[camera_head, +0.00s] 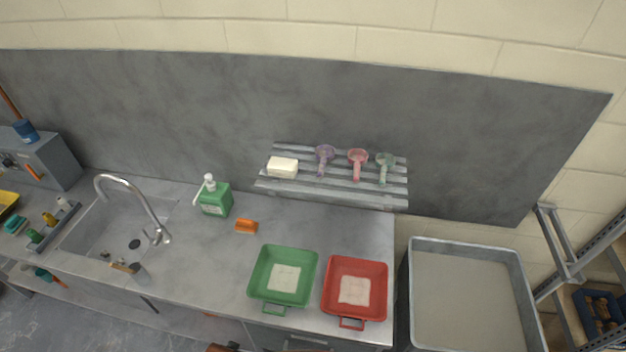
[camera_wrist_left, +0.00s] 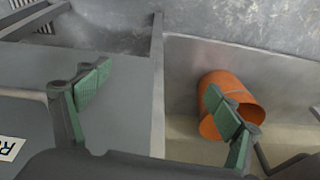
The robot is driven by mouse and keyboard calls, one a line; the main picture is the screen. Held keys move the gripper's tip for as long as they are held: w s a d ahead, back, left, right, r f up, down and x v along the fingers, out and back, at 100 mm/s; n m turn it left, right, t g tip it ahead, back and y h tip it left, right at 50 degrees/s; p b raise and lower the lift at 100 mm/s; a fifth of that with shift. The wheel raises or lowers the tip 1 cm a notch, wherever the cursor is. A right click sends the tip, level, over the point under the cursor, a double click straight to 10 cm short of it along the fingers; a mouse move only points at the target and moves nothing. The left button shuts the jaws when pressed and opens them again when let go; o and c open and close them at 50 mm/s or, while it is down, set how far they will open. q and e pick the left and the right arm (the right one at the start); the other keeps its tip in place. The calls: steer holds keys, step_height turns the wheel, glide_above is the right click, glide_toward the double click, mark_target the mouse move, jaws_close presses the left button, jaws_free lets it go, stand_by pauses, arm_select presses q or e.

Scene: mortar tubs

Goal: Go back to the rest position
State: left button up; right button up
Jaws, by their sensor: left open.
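My left gripper (camera_wrist_left: 158,95) shows in the left wrist view with its two green-padded fingers wide apart. Nothing is between the pads. An orange cylinder (camera_wrist_left: 243,92) lies behind the right-hand finger, which partly covers it; I cannot tell how far apart they are. I cannot make out either gripper in the head view, and my right gripper is in neither view.
The counter holds a sink with a tap (camera_head: 140,200), a green soap bottle (camera_head: 215,200), an orange block (camera_head: 246,227), a green tub (camera_head: 255,275) and a red tub (camera_head: 382,290). A slatted rack (camera_head: 335,188) holds three scoops. A grey basin (camera_head: 408,290) stands right.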

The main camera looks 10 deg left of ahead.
arm_select(q)
steer(key=s+f+g+b, duration=0.15)
steer(key=s+f, duration=0.35)
steer(key=f, duration=0.7)
steer(key=s+f+b, duration=0.3)
steer(key=s+f, duration=0.1)
steer(key=f, duration=0.7)
steer(key=s+f+b, duration=0.3)
steer(key=s+f, duration=0.8)
steer(key=s, duration=0.1)
steer(key=shift+s+d+f+m, duration=0.25)
steer(key=shift+d+f+m, duration=0.05)
steer(key=shift+f+m, duration=0.1)
steer(key=shift+g, duration=0.25)
